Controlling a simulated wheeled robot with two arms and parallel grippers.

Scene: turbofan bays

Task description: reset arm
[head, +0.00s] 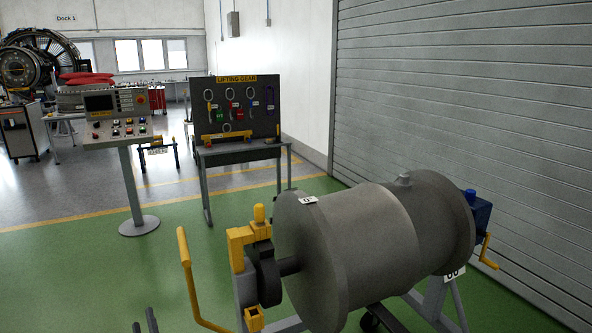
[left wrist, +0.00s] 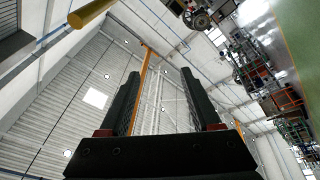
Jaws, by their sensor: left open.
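My left gripper (head: 145,322) shows only as two dark fingertips at the bottom edge of the head view, pointing up. In the left wrist view the left gripper (left wrist: 160,95) has its two black fingers apart with nothing between them. It points up toward the ceiling. In the head view it is to the left of the yellow crank handle (head: 188,275) and apart from it. My right gripper is not in view.
A large grey drum (head: 365,240) lies on a stand at the right, with a blue gearbox (head: 481,212) at its far end. A control console (head: 115,115) and a lifting gear board (head: 250,105) stand behind. The green floor (head: 90,270) at left is clear.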

